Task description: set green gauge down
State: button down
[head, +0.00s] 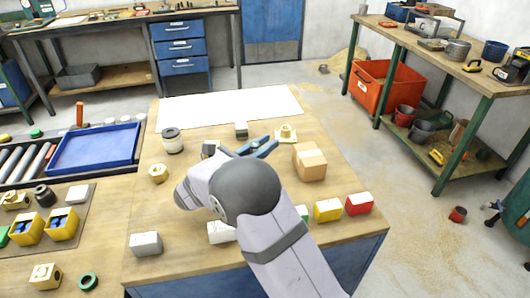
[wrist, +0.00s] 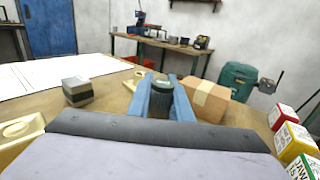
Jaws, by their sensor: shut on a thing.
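The green gauge (wrist: 160,103) shows in the wrist view as a dark upright cylinder with a green rim on top. It stands between the two blue fingers of my gripper (wrist: 163,100), which is shut on it. In the head view my gripper (head: 259,147) is over the middle of the wooden bench (head: 200,190), and my arm hides much of it. I cannot make out the gauge there. I cannot tell whether its bottom touches the bench.
A cardboard box (head: 310,163) stands right of my gripper. A brass piece (head: 286,133) on a pale base lies behind it, and a grey block (head: 241,129) to its left. Yellow (head: 327,210) and red (head: 358,204) blocks line the front. The white sheet (head: 230,105) is clear.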

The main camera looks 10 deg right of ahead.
aim_at(257, 143)
jog(key=shift+f, duration=1.4)
jog(key=shift+f, duration=0.1)
jog(key=shift+f, duration=0.15)
jog(key=c, duration=1.6)
grip_release()
jog(key=shift+r, duration=0.25)
jog(key=b+v, duration=0.1)
jog(key=v, duration=0.2)
jog(key=shift+a+f, duration=0.1)
jog(key=shift+a, duration=0.05)
notch_tip(257, 143, up, 6)
jog(key=shift+f, duration=0.2)
jog(key=shift+o, duration=0.4)
jog(key=shift+r, duration=0.8)
